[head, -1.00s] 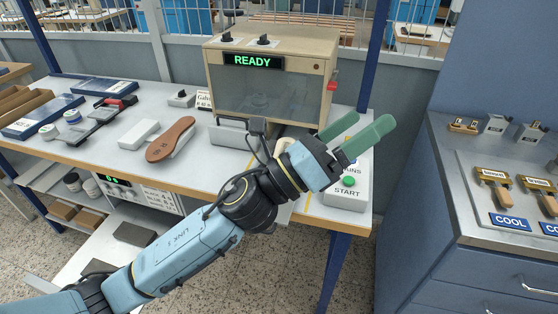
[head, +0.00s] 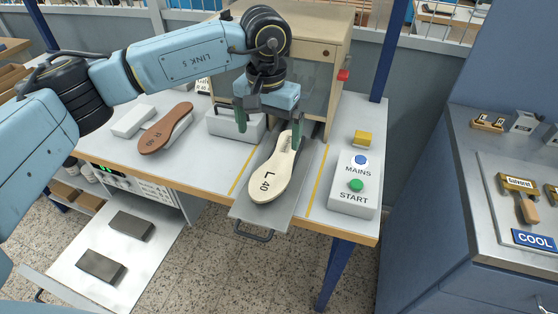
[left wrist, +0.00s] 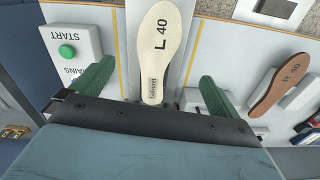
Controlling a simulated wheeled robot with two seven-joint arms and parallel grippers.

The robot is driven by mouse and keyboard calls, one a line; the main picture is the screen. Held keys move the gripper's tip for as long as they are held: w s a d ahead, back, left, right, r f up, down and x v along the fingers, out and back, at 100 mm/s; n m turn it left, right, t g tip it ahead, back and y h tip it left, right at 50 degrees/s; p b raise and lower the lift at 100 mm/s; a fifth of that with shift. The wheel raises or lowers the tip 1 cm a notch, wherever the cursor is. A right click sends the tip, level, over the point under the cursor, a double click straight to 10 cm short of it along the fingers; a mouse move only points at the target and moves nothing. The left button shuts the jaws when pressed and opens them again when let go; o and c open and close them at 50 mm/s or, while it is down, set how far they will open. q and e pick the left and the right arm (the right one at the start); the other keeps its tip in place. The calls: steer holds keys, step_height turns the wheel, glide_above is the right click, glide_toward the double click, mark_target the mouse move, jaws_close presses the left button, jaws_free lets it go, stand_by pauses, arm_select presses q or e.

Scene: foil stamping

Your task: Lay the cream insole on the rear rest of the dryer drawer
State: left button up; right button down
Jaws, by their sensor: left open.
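The cream insole (head: 270,176), marked L 40, lies flat on a grey sliding plate (head: 247,208) at the front of the stamping machine. It also shows in the left wrist view (left wrist: 161,50). My left gripper (head: 268,120) is open, pointing down at the insole's far, narrow end. Its green fingers (left wrist: 155,88) stand on either side of that end with gaps; height above the plate is hard to tell. The dryer drawer (head: 172,250) is pulled out at lower left. It carries two dark blocks: the rear rest (head: 131,225) and the front rest (head: 101,266), both bare.
A brown insole (head: 165,128) marked R 40 lies left on the bench, beside a white block (head: 133,120). A button box (head: 355,180) with a yellow block (head: 362,138) stands right of the plate. The machine housing (head: 315,50) is close behind my gripper.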

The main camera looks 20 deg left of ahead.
mark_target(270, 177)
arm_select(q)
step_height(270, 177, down, 12)
steer(key=shift+s+d+f+p, duration=0.15)
steer(key=shift+f+p, duration=0.1)
steer(key=shift+p, duration=0.05)
steer(key=c, duration=1)
steer(key=shift+c, duration=0.4)
steer(key=shift+r, duration=0.15)
